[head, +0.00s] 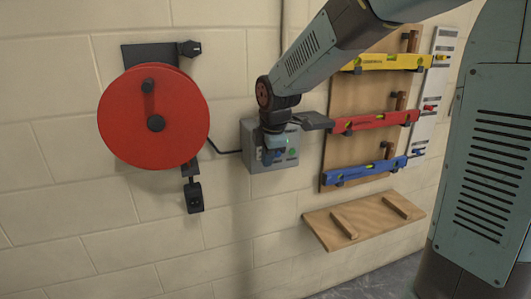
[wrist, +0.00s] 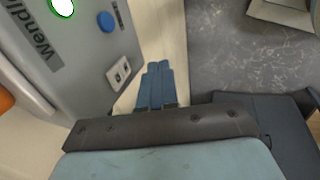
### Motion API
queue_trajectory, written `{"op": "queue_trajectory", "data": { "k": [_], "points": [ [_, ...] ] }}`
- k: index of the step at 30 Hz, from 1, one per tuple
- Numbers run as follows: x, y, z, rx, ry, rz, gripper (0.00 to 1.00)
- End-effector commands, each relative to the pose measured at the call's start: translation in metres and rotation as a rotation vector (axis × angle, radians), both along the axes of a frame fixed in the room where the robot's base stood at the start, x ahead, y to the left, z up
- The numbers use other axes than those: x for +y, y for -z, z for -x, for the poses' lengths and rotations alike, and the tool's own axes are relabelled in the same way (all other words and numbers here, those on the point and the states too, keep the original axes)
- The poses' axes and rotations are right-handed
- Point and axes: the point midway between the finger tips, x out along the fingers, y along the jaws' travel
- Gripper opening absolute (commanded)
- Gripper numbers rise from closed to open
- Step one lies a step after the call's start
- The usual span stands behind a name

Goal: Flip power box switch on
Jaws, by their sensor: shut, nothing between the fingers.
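The power box is a grey box (head: 285,163) on the block wall, partly hidden behind my gripper in the head view. In the wrist view its grey face (wrist: 75,60) fills the upper left. It carries a lit green-rimmed round light (wrist: 62,6), a blue round button (wrist: 106,21) and a small pale switch plate (wrist: 118,73) with dark parts. I cannot tell the switch's position. My gripper (wrist: 157,85) is shut and empty, its blue fingers just right of the switch plate in the picture. Whether they touch the box is unclear. In the head view my gripper (head: 270,157) is in front of the box.
A red cable reel (head: 180,118) hangs left of the box, with a black cable between. A wooden board (head: 343,98) with yellow, red and blue levels hangs to the right. A wooden shelf panel (head: 365,222) is below it. Grey floor (wrist: 240,60) shows in the wrist view.

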Motion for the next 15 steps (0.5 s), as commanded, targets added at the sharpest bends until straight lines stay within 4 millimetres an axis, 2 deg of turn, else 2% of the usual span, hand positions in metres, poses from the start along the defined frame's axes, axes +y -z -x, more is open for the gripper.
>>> {"op": "queue_trajectory", "data": {
  "k": [6,15],
  "points": [
    [-0.006,-0.035,0.02,-0.003,0.0,-0.001,0.0],
    [-0.013,-0.073,0.044,0.0,0.0,-0.001,0.0]
  ]
}}
